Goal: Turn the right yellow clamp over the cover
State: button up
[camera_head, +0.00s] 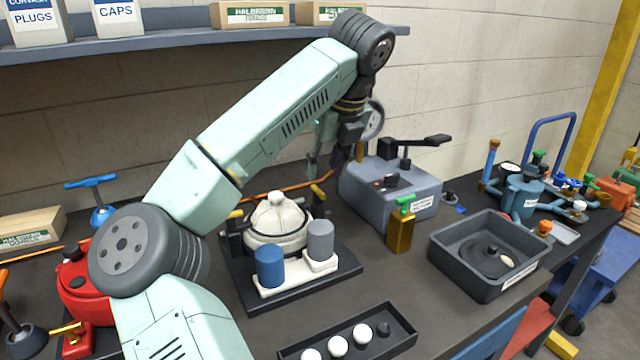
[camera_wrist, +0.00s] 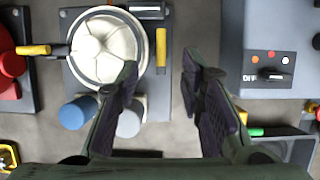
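The cover (camera_head: 277,222) is a white, ribbed dome with a knob, seated on a dark base plate (camera_head: 234,288); it also shows in the wrist view (camera_wrist: 103,52). The right yellow clamp (camera_head: 318,192) stands beside the cover's right edge. In the wrist view its yellow handle (camera_wrist: 161,48) lies alongside the rim, not across the cover. The left yellow clamp (camera_wrist: 33,50) points outward, away from the cover. My gripper (camera_head: 325,172) is above and behind the fixture. In the wrist view my gripper (camera_wrist: 160,68) is open, its empty fingers apart on either side of the right clamp's handle.
A blue cylinder (camera_head: 270,266) and a grey cylinder (camera_head: 320,240) stand in front of the cover. A grey control box (camera_head: 392,190) is close on the right, with a green-topped amber bottle (camera_head: 401,228) and a black tray (camera_head: 490,270). A red device (camera_head: 77,290) is left.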

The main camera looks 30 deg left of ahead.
aim_at(319, 190)
jog(key=p+x, duration=0.2)
jog(key=x, duration=0.5)
jog(key=shift+w+f, duration=0.1)
jog(key=shift+f, duration=0.3)
jog(key=shift+c, duration=0.2)
grip_shut()
